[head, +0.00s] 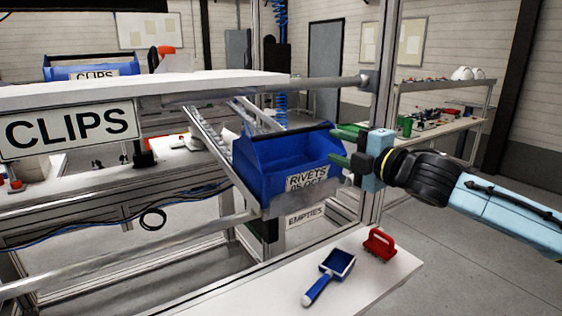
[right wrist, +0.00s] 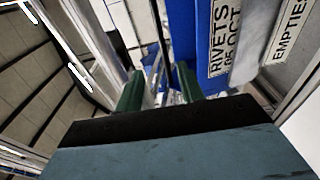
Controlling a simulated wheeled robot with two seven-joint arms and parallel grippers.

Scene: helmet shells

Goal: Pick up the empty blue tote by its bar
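The blue tote (head: 270,165), with a "RIVETS" label on its front, sits tilted on a sloped metal rack above an "EMPTIES" sign. What shows of its inside looks bare. My right gripper (head: 336,145) is at the tote's right end, its two green fingers apart. In the right wrist view the open fingers (right wrist: 160,88) show with a thin bar-like piece beyond them, and the tote's blue wall (right wrist: 188,35) fills the upper middle. I cannot tell whether that piece is the tote's bar, or whether a finger touches the tote. My left gripper is out of view.
A white shelf (head: 150,90) with a "CLIPS" sign (head: 70,130) and another blue tote (head: 95,66) is at left. A metal post (head: 383,80) stands close to my right gripper. A white table (head: 350,290) in front holds a blue scoop (head: 338,264) and a red-handled item (head: 379,243).

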